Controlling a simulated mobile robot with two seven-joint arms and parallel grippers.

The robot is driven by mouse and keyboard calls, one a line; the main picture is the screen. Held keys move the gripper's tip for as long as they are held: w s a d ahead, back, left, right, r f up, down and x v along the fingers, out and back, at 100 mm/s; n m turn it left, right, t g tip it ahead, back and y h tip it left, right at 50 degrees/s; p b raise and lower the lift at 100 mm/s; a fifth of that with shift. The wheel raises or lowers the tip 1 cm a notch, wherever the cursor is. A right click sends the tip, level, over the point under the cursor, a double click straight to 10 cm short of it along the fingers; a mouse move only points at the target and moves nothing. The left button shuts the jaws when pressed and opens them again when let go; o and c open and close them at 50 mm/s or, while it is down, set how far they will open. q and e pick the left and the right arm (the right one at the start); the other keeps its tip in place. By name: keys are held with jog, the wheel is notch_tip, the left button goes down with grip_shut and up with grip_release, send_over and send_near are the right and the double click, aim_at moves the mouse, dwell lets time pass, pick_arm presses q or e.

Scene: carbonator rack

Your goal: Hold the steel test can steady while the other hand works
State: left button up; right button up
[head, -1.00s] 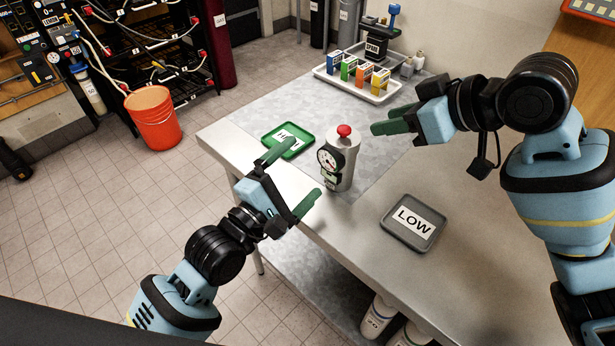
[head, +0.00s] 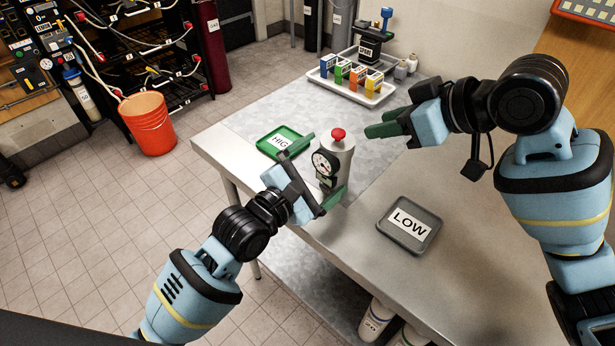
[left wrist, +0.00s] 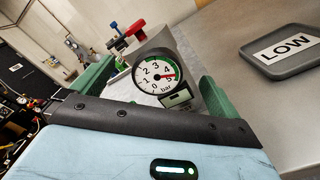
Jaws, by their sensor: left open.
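The steel test can (head: 340,158) stands upright on the table, with a red knob on top and a round dial gauge on its front. It also shows in the left wrist view (left wrist: 165,45), where the gauge needle points near 5 bar. My left gripper (head: 318,172) is open, its green fingers on either side of the can; I cannot tell whether they touch it.
A green tray labelled HIGH (head: 272,148), partly hidden, lies left of the can. A grey LOW tray (head: 432,238) lies to the right. A white tray (head: 377,99) with several small boxes stands at the back. An orange bucket (head: 150,125) is on the floor.

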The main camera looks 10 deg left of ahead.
pick_arm(q)
jog(key=shift+x, duration=1.55)
